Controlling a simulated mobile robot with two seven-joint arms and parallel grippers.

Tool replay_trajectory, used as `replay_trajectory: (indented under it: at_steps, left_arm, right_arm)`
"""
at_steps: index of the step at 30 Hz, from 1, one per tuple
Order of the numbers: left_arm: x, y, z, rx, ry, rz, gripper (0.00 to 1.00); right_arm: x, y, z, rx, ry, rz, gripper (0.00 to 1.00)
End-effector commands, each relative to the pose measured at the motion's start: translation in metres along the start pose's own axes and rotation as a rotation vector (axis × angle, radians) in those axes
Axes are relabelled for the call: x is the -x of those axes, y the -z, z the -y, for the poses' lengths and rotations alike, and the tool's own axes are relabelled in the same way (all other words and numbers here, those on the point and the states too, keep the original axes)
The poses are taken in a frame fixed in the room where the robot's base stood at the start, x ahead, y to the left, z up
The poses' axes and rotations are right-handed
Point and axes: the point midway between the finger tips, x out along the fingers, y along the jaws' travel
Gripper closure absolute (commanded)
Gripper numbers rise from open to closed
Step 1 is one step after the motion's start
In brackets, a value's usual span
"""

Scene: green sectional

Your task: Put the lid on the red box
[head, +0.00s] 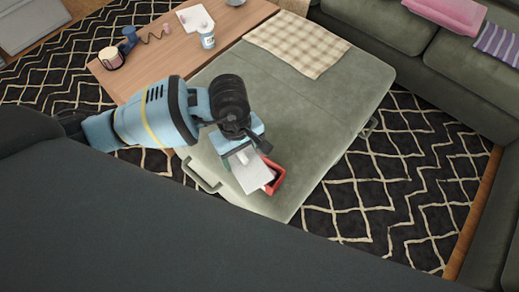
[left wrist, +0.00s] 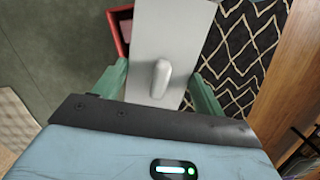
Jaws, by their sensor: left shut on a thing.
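The lid (head: 254,176) is a flat pale grey plate with a small raised handle. My left gripper (head: 240,152) is shut on the lid; the left wrist view shows the lid (left wrist: 172,30) between the green fingers (left wrist: 158,90). The red box (head: 276,180) is on the green ottoman, partly hidden under the lid. In the left wrist view the red box (left wrist: 117,32) shows at the lid's left edge, so the lid is offset from it. I cannot tell whether they touch. My right gripper is not in view.
The green ottoman (head: 330,110) has free room beyond the box, with a checked cloth (head: 297,43) at its far end. A wooden table (head: 165,60) at the back left holds a bottle (head: 207,37) and other items. A green sofa (head: 385,25) stands at right.

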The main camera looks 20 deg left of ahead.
Motion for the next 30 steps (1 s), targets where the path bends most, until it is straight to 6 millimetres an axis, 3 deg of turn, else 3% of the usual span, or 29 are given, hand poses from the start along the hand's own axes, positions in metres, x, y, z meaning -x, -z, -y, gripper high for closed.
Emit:
replay_trajectory:
  at_steps: [1,3,10,20,30]
  left_arm:
    - [-0.015,0.002,-0.009,0.059,-0.005,0.005,0.51]
    - [-0.021,0.006,-0.019,0.144,-0.015,0.005,0.51]
    - [-0.028,0.013,-0.043,0.33,-0.039,0.001,0.51]
    - [-0.027,0.015,-0.047,0.371,-0.046,-0.001,0.51]
    - [-0.042,0.016,-0.046,0.369,-0.043,0.0,0.51]
  right_arm:
    - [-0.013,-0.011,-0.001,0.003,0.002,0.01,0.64]
    - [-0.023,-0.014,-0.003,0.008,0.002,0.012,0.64]
    - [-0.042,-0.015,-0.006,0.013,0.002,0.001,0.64]
    - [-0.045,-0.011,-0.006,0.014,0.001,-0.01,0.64]
    - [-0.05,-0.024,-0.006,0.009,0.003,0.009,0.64]
